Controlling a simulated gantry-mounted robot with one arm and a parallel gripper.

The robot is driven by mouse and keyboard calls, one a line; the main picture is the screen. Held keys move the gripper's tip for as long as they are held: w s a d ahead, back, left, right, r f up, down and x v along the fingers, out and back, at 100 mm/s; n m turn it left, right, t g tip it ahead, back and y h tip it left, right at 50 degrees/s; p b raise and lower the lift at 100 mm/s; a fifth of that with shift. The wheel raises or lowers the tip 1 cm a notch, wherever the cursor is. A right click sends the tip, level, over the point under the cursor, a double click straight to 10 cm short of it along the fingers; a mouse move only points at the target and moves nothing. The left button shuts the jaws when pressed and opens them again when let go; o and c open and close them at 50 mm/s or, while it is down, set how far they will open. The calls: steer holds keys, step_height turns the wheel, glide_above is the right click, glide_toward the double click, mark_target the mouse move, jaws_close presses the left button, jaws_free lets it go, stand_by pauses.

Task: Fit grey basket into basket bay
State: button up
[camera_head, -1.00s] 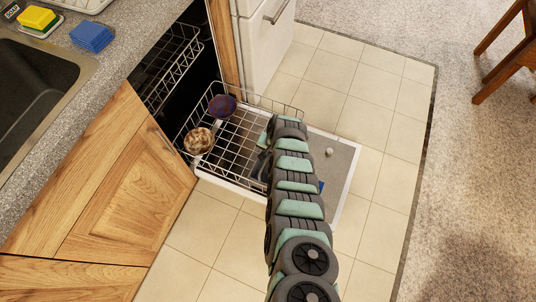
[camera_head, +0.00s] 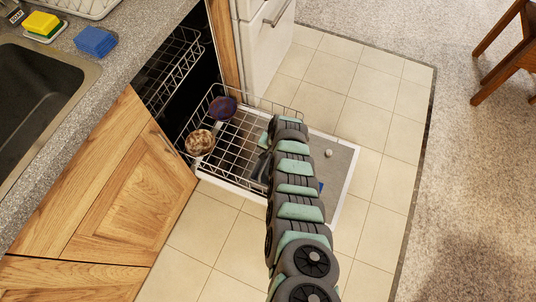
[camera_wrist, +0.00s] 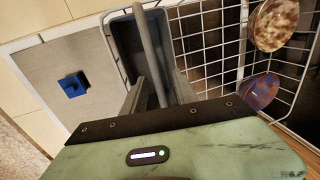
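The grey basket (camera_wrist: 122,43) is a dark grey open box with a lighter bar-like handle (camera_wrist: 147,42) across it. In the wrist view it is at the left side of the wire rack, beside the inner door panel. My gripper (camera_wrist: 158,76) is at the handle, one finger on each side, and appears shut on it. In the head view the basket (camera_head: 262,166) is a small dark shape at the rack's right part, largely hidden by my arm. The basket bay cannot be told apart, and whether the basket sits fully down in it is unclear.
The lower dishwasher rack (camera_head: 236,140) is pulled out over the open door (camera_head: 340,160). It holds a brown patterned bowl (camera_head: 200,142) and a purple bowl (camera_head: 222,107). A blue piece (camera_wrist: 73,86) lies on the door. Wooden cabinets (camera_head: 130,185) stand at the left.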

step_height(320, 180, up, 9)
steer(key=d+p, duration=0.1)
steer(key=p, duration=0.4)
steer(key=shift+s+d, duration=0.3)
steer(key=shift+s, duration=0.05)
steer(key=shift+w+f, duration=0.1)
stand_by(0.4)
